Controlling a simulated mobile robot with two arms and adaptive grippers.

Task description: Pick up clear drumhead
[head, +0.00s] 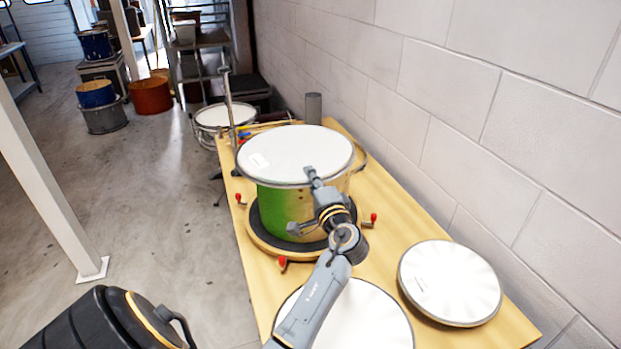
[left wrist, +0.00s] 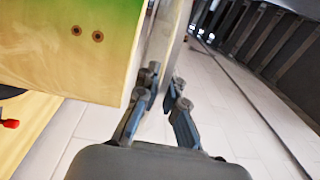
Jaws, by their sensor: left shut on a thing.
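A white round drumhead (head: 290,152) with a small label lies level over a green and natural wood drum shell (head: 275,208). Its rim sticks out past the shell on the left. My left gripper (head: 312,180) is shut on the near rim of this drumhead. In the left wrist view the drumhead shows edge-on as a pale strip (left wrist: 168,40) running down to the fingertips (left wrist: 163,86), beside the shell (left wrist: 85,45). I cannot tell whether the drumhead touches the shell. It looks white rather than clear. My right gripper is not in view.
The shell stands on a round dark-topped base (head: 258,240) with red knobs. Two more white heads (head: 450,283) (head: 370,320) lie on the near part of the wooden bench (head: 395,228). A block wall (head: 440,100) borders the bench on the right. Floor is open on the left.

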